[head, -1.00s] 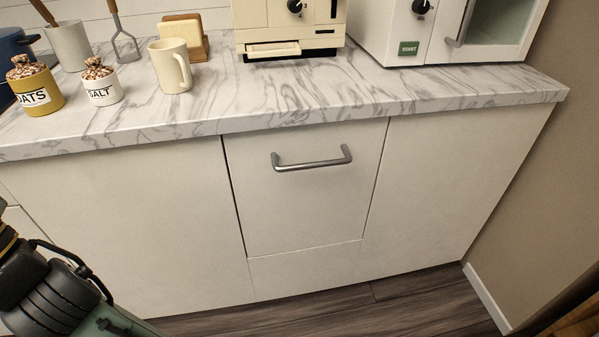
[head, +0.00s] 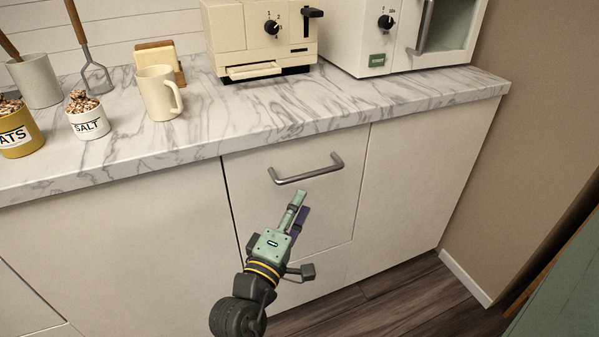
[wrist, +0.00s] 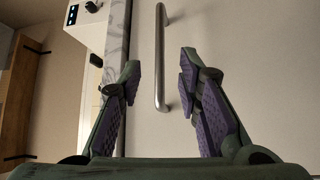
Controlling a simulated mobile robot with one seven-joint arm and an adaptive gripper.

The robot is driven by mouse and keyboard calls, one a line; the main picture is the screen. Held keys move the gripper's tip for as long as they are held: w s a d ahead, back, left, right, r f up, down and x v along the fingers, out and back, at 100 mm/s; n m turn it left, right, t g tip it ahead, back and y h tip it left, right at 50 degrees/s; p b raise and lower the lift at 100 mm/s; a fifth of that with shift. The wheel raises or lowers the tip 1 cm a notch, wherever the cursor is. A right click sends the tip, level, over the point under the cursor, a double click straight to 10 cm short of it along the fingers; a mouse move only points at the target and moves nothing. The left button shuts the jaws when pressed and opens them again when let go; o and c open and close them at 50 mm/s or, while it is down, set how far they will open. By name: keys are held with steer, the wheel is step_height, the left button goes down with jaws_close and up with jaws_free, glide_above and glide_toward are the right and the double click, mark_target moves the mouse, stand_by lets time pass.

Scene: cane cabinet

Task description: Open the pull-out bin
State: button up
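The pull-out bin front (head: 325,213) is a cream panel under the marble counter, flush with the panels beside it. Its grey metal bar handle (head: 307,172) runs across the upper part. My gripper (head: 299,206) is in front of the panel, just below the handle in the head view. In the wrist view, my gripper (wrist: 158,85) has its two purple-padded fingers wide apart. The handle (wrist: 160,57) shows upright between and beyond the fingertips there, with nothing between the pads. The gap in depth to the handle is hard to judge.
The marble counter (head: 240,118) overhangs just above the handle. A cream mug (head: 158,93), a salt jar (head: 87,117), a toaster (head: 258,38) and a microwave (head: 400,35) stand on it. A wall (head: 525,150) is to the right. Wooden floor (head: 390,290) shows below.

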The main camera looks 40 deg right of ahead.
mark_target(315, 173)
steer(key=p+x, duration=0.2)
steer(key=x, duration=0.8)
steer(key=shift+w+d+r, duration=0.1)
steer(key=shift+w+d, duration=0.05)
steer(key=shift+d, duration=0.15)
steer(key=shift+c, duration=0.3)
jaws_close()
